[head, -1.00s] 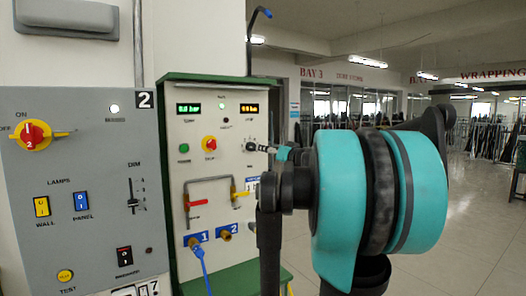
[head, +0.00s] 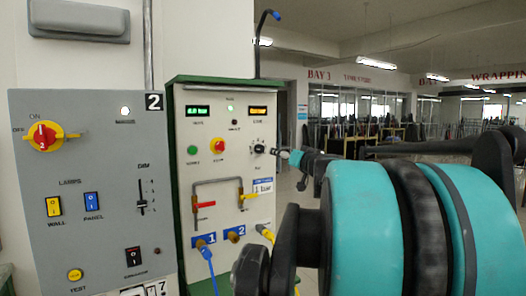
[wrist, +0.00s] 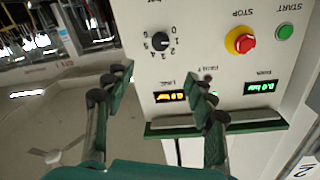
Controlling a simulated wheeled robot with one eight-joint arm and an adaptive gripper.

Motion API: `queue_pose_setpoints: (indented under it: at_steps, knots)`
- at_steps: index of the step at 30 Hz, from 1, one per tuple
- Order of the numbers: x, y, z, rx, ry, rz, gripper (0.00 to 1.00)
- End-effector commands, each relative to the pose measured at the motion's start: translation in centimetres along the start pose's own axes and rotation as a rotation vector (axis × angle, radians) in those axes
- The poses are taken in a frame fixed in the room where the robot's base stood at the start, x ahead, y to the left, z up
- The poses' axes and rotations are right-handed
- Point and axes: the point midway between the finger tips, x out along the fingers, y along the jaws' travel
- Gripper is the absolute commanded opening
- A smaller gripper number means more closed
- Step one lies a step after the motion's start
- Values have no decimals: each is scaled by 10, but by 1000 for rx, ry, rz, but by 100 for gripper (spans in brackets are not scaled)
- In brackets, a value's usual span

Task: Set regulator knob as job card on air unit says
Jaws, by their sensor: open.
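The air unit (head: 217,160) is a pale panel in a green frame on the left of centre in the head view. Its black regulator knob (head: 259,147) is at the right of the panel; in the wrist view the knob (wrist: 160,41) shows upside down with a number scale around it. I cannot read its pointer surely. The job card (head: 262,186), below the knob, reads "1 bar". My gripper (wrist: 161,82) is open and empty; its fingers are apart, and the knob shows beyond the gap between them. In the head view my gripper (head: 288,156) is just right of the knob.
A green and an orange display (head: 262,111) sit above the knob. A red stop button (head: 218,146), red and yellow valve handles and a blue hose (head: 208,266) are on the unit. A grey switch panel (head: 88,190) stands at left. Open floor is behind my arm.

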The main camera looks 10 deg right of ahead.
Motion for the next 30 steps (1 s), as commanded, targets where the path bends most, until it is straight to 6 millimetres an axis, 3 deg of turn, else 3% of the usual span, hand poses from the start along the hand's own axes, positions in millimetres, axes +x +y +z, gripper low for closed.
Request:
queue_pose_setpoints:
  at_steps: [21,30]
  knots:
    - [132,-1,1,0,-2,-4,55]
    - [162,-1,0,0,-1,-3,55]
